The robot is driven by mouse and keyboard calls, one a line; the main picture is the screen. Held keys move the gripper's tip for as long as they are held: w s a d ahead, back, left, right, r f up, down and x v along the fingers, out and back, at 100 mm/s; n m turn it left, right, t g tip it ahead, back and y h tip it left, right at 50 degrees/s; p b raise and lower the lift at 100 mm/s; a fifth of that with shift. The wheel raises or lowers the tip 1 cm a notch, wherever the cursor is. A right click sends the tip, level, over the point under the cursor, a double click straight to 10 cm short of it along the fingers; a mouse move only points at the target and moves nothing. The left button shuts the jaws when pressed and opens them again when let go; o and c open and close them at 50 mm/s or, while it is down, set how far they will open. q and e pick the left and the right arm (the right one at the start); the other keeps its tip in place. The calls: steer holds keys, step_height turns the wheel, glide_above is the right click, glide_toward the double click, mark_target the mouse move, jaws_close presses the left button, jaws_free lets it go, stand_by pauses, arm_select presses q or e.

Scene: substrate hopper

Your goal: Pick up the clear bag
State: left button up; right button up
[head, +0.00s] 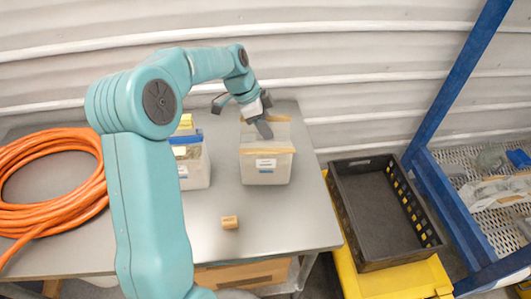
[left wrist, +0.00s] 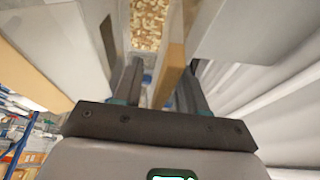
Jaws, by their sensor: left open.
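My left gripper (head: 262,120) is open over the rear part of a clear, box-shaped container (head: 266,174) with tan edging and a white label, on the grey table. In the left wrist view, the gripper (left wrist: 160,90) has its fingers apart, with a tan strip (left wrist: 172,55) between them and brown, chip-like material (left wrist: 146,22) beyond. I cannot tell whether the fingers touch the container. A bag-like clear thing (head: 500,190) lies on the mesh shelf at the right; its contents are unclear. Which of these is the clear bag is not certain. My right gripper is not in view.
A second clear bin (head: 194,170) with a blue rim stands just left. An orange hose coil (head: 45,145) lies at the table's left. A small wooden block (head: 230,222) lies in front. An empty black crate (head: 385,262) sits on a yellow base beside a blue rack (head: 455,205).

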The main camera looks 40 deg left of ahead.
arm_select(q)
steer(key=shift+d+f, duration=0.1)
steer(key=shift+s, duration=0.1)
steer(key=shift+w+f+b, duration=0.1)
steer(key=shift+w+b, duration=0.1)
steer(key=shift+b, duration=0.1)
steer(key=shift+s, duration=0.2)
steer(key=c, duration=0.7)
jaws_close()
